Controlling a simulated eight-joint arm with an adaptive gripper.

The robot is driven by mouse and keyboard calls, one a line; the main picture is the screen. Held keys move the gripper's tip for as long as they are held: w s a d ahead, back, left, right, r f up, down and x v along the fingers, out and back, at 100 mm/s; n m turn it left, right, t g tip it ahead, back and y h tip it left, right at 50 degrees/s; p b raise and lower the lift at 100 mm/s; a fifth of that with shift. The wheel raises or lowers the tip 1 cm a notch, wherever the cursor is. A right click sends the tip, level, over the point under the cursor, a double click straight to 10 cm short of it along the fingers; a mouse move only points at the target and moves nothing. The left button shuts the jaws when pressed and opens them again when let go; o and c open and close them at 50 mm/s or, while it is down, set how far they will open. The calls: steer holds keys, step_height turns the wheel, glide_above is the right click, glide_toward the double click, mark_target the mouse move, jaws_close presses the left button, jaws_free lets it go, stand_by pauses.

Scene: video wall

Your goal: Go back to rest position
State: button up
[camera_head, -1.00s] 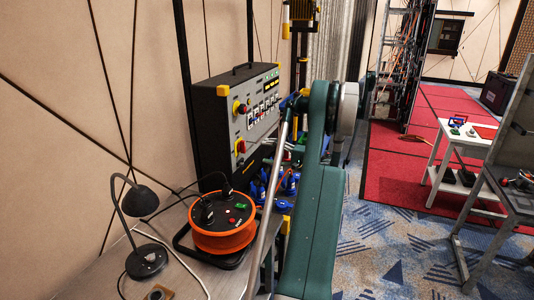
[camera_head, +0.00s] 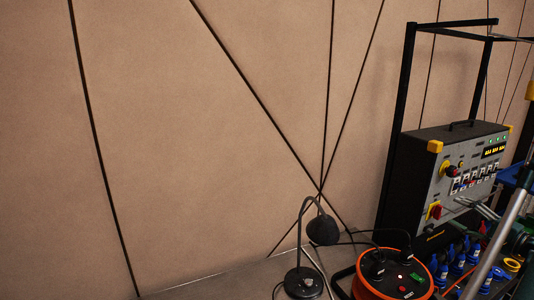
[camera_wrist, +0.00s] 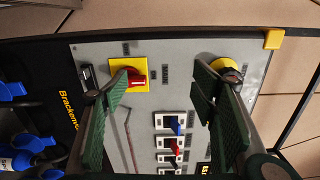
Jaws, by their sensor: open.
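My gripper (camera_wrist: 160,80) shows in the wrist view with two green-padded fingers spread apart and nothing between them. The fingers are in front of the grey face of a control panel (camera_wrist: 185,68). The left finger overlaps the area by a red rotary switch on a yellow plate (camera_wrist: 137,77); the right finger is near a yellow-ringed knob (camera_wrist: 226,66). I cannot tell whether either finger touches the panel.
A black frame (camera_head: 402,110) rises behind the panel. Blue connectors (camera_head: 458,262) crowd the lower right. The beige wall (camera_head: 200,150) fills the left.

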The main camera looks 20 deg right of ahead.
steer(key=w+a+r+n+g+y+p, duration=0.2)
steer(key=w+a+r, duration=0.6)
steer(key=a, duration=0.4)
steer(key=w+a+r+n+g+y+p, duration=0.1)
steer(key=w+a+r+g+p, duration=0.15)
steer(key=w+a+r, duration=0.65)
steer(key=w+a+r+n+g+y+p, duration=0.1)
steer(key=w+a+n+g+p, duration=0.1)
steer(key=a, duration=0.9)
steer(key=w+a+r+n+g+p, duration=0.1)
steer(key=a+n, duration=0.1)
steer(key=a, duration=1)
steer(key=w+a+r+n+g+y+p, duration=0.1)
steer(key=w+a+r+n+g+p, duration=0.1)
steer(key=a, duration=0.9)
steer(key=s+a+f+n+g+h+b, duration=0.1)
steer(key=s+a+f+n+b, duration=0.2)
steer(key=a, duration=0.6)
steer(key=s+a+f+n+g+h, duration=0.1)
steer(key=s+a+f, duration=0.2)
steer(key=s+a, duration=0.45)
steer(key=s+a+f+n+h+b, duration=0.3)
steer(key=s+a+f+n+b, duration=0.2)
steer(key=s+a+f, duration=0.8)
steer(key=shift+s+a+f+n+t+b, duration=0.25)
steer(key=shift+a+f+n+t+b, duration=0.1)
steer(key=shift+f+b, duration=1.05)
steer(key=shift+r, duration=0.3)
